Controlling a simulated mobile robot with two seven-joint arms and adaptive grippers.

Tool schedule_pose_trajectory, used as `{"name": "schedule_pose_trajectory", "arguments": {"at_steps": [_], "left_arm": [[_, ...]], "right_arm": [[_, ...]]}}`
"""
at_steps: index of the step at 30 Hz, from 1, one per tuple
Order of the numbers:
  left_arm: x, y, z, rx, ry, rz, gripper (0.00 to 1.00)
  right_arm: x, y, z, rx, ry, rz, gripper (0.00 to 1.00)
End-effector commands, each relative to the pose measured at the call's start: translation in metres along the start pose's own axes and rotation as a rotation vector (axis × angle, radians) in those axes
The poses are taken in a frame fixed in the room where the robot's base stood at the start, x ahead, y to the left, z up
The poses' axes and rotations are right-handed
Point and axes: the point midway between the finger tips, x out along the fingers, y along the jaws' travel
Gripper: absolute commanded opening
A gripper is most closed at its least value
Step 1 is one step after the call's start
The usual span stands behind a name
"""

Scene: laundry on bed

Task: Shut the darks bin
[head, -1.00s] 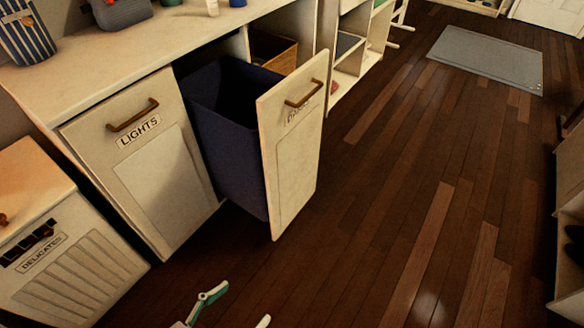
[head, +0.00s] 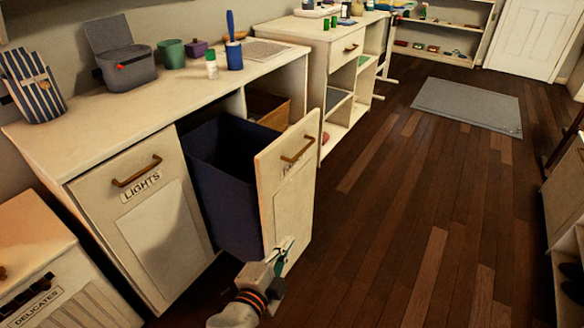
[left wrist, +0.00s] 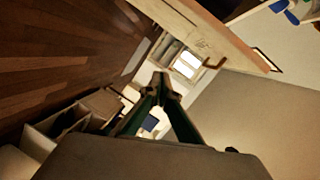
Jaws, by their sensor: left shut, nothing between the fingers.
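The darks bin is pulled out of the cabinet. Its cream front panel (head: 287,190) has a brown handle (head: 297,149) and a label too small to read, and the dark blue tub (head: 222,190) behind it is open at the top. In the left wrist view the panel (left wrist: 205,30) crosses the top, with the handle (left wrist: 268,60) at right. My left gripper (head: 287,246) is in front of the panel's lower part, its green fingers shut and empty; the fingertips also show in the left wrist view (left wrist: 160,80). I cannot tell if they touch the panel. My right gripper is not in view.
The shut lights bin (head: 150,215) stands left of the darks bin, and the delicates bin (head: 35,300) is at the lower left. The countertop (head: 130,115) above holds several items. Wooden floor (head: 400,220) is clear to the right.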

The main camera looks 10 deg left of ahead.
Motion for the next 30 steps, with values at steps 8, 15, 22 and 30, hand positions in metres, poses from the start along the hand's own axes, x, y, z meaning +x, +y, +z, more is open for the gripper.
{"name": "schedule_pose_trajectory", "arguments": {"at_steps": [8, 15, 22, 30], "left_arm": [[0.067, -0.076, -0.006, 0.331, -0.024, -0.181, 0.0], [0.083, -0.088, -0.007, 0.379, -0.032, -0.209, 0.0], [0.117, -0.093, -0.006, 0.377, -0.032, -0.206, 0.0], [0.162, -0.101, -0.006, 0.375, -0.032, -0.204, 0.0]], "right_arm": [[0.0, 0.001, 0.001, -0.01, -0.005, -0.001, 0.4], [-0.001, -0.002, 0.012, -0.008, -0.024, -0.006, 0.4], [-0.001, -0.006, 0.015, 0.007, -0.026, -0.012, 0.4], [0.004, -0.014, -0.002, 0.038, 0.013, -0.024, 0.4]]}}
